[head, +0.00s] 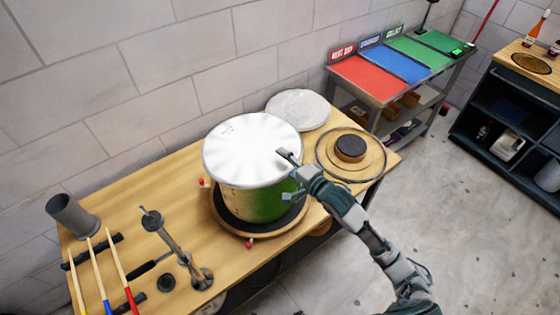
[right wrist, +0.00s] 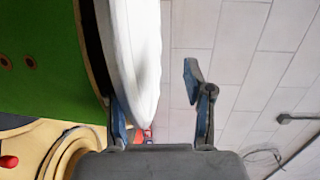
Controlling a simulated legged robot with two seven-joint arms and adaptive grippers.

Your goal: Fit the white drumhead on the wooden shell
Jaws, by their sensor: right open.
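The white drumhead (head: 245,150) lies over the top of the drum shell (head: 262,205), which looks green on its visible side. In the right wrist view the drumhead's pale edge (right wrist: 145,50) stands beside the green shell wall (right wrist: 45,60), with a dark band between them. I cannot tell whether the head is fully seated. My right gripper (head: 289,177) is open at the drumhead's near right edge. One finger is over the head and the other is lower, by the shell. In the right wrist view the edge reaches between the fingers. My left gripper is not in view.
The shell stands on a dark round base (head: 247,228) on the wooden bench (head: 190,240). A pale disc (head: 298,108) lies behind it, and a hoop with a dark puck (head: 350,148) is at right. A metal stand (head: 165,240), sticks and a grey cup (head: 72,214) are at left.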

